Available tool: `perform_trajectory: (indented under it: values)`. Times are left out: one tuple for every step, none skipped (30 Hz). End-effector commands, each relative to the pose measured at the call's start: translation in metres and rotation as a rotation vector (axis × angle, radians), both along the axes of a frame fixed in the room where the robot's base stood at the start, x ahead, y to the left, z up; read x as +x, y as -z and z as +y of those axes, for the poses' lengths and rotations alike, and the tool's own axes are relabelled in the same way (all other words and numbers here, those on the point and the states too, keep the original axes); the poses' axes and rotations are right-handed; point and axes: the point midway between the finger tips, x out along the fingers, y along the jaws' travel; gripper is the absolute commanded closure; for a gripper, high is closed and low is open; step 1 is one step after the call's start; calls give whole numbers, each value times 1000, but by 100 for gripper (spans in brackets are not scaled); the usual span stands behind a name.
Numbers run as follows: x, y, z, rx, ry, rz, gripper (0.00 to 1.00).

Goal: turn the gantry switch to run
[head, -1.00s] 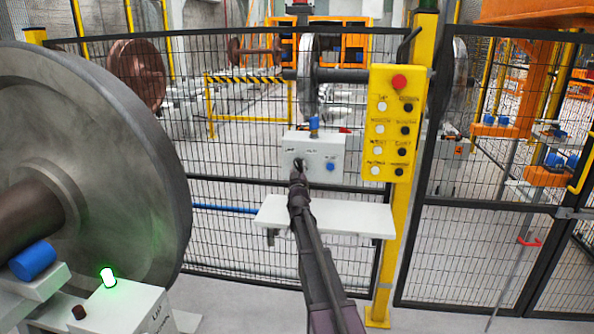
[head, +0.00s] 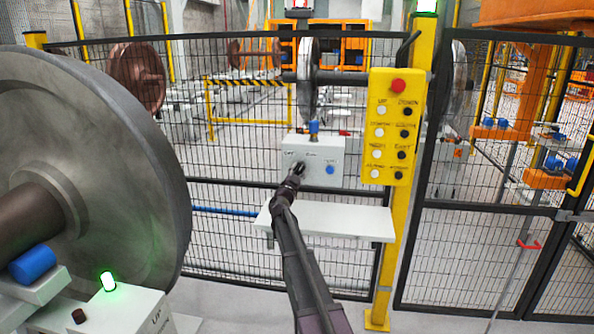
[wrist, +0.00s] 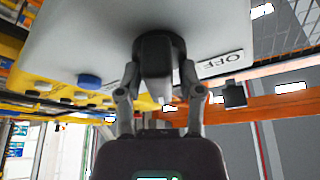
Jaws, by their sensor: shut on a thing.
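The gantry switch is a black knob (wrist: 158,58) on the front of a light grey control box (head: 335,150). In the head view the box carries an OFF label at left and a second label, likely RUN, right of it. My gripper (head: 298,172) is at the knob, and in the wrist view my gripper (wrist: 160,98) has a finger on each side of it, shut on it. The OFF label (wrist: 220,64) shows right of the knob there. The second label is hidden, and I cannot tell exactly where the knob points.
A blue button (head: 330,169) sits right of the knob. A yellow panel (head: 391,126) with several buttons and a red stop hangs on a yellow post. A white shelf (head: 345,221) juts out below the box. Mesh fence stands behind; a large wheel (head: 90,140) fills the left.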

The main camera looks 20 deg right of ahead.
Motion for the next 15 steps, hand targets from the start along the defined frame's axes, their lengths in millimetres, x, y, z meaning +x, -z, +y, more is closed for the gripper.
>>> perform_trajectory:
  values:
    - [4,-2,1,29,-5,-19,99]
    - [4,-2,1,49,-5,-33,99]
    - [4,-2,1,71,-5,-48,99]
    - [4,-2,1,89,-6,-59,99]
    - [4,-2,2,104,-6,-69,99]
    - [5,-2,2,122,-6,-81,99]
    - [4,-1,2,135,-6,-90,99]
    - [4,-1,2,146,-6,-99,99]
    - [4,-1,2,159,-6,-108,99]
    - [4,-1,2,169,-6,-114,99]
    - [4,-1,2,177,-6,-119,99]
    - [5,-1,2,185,-7,-125,99]
    - [5,-1,2,192,-7,-130,99]
    - [4,0,2,195,-8,-133,99]
    - [5,0,2,200,-8,-136,99]
